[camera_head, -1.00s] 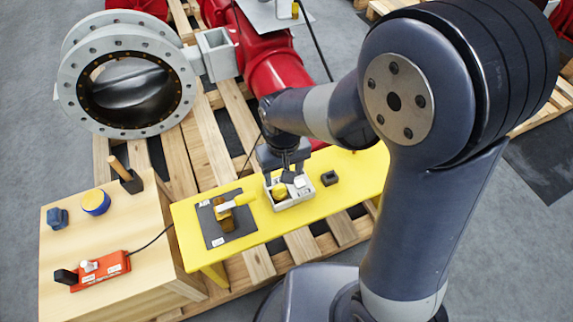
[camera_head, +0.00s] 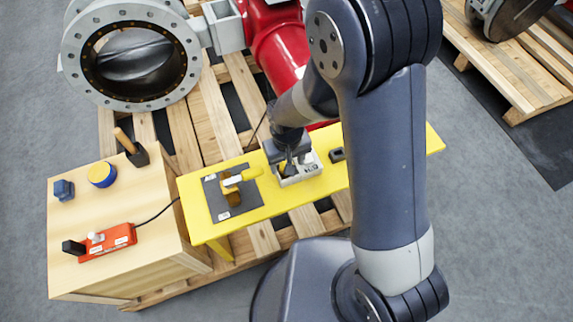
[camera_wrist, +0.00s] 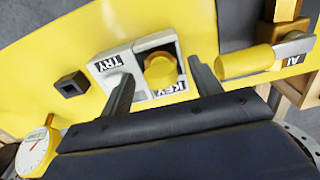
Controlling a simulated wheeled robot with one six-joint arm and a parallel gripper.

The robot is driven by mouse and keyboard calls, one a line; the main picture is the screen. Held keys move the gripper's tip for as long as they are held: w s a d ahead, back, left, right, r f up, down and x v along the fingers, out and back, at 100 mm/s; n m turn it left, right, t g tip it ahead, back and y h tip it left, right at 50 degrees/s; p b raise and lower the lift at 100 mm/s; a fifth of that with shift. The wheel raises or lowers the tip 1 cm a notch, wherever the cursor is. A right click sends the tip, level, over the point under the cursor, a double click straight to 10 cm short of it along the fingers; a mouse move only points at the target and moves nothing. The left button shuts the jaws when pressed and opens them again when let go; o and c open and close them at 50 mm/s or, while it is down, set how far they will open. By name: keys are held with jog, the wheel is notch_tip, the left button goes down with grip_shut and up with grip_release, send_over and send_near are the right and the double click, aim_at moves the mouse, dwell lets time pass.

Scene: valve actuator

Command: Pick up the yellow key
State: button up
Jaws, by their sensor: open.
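The yellow key (camera_wrist: 160,70) is a round yellow piece in the compartment marked KEY of a small white tray (camera_wrist: 150,40). In the head view the white tray (camera_head: 303,181) stands on a yellow bench, and my gripper hides most of the key. My gripper (camera_wrist: 160,69) is open over the tray. One finger shows on each side of the key in the wrist view, with nothing held. I cannot tell how far the fingertips are above the key. My gripper (camera_head: 286,168) also shows in the head view, pointing down.
A yellow-handled lever (camera_wrist: 250,62) with an A1 tag lies on a dark mat (camera_head: 222,207) beside the tray. A black square block (camera_wrist: 72,84) sits on the tray's other side. A wooden box (camera_head: 120,200) with a red control unit (camera_head: 107,242) stands left of the bench (camera_head: 200,228).

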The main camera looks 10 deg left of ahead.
jog(key=shift+f, duration=0.25)
jog(key=shift+c, duration=0.2)
jog(key=c, duration=1.1)
jog(key=shift+c, duration=0.2)
notch_tip(320, 180, up, 10)
jog(key=shift+r+p, duration=0.1)
jog(key=shift+p, duration=0.5)
